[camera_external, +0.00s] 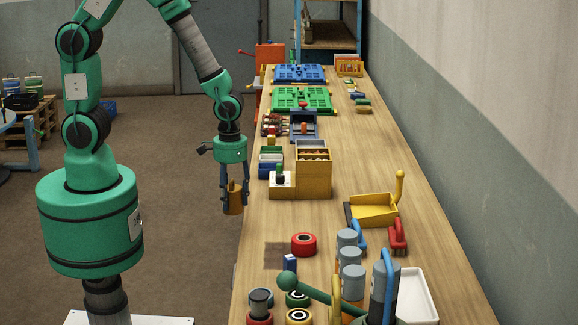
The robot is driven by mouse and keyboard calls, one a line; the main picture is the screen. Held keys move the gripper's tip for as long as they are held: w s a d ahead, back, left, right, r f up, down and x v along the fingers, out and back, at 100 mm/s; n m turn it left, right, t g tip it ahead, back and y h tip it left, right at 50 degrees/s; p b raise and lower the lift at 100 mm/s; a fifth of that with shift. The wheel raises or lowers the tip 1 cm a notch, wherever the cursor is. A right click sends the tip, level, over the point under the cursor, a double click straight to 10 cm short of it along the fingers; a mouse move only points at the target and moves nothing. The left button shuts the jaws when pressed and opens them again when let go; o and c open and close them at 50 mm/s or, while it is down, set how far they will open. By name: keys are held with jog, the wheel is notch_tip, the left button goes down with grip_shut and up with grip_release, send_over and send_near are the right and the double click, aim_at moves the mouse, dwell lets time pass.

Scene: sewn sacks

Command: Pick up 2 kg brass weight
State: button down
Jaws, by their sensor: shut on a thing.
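My gripper (234,190) hangs pointing down at the left edge of the workbench, with its two fingers on either side of a brass-coloured cylindrical piece (234,205). It is shut on this piece, which looks like the brass weight; no marking on it is readable. The piece is upright between the fingertips and appears in the air beside the bench edge, apart from the bench top.
The long wooden bench (370,165) runs away from the camera. A yellow box (312,180) stands right of my gripper. A red ring-shaped piece (303,244), several grey cylinders and a green-handled lever (288,281) are nearer. A yellow dustpan (373,209) lies right.

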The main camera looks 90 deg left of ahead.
jog(key=shift+s+r, duration=0.15)
jog(key=shift+s, duration=1.05)
jog(key=shift+s+r, duration=0.15)
jog(key=shift+s, duration=1)
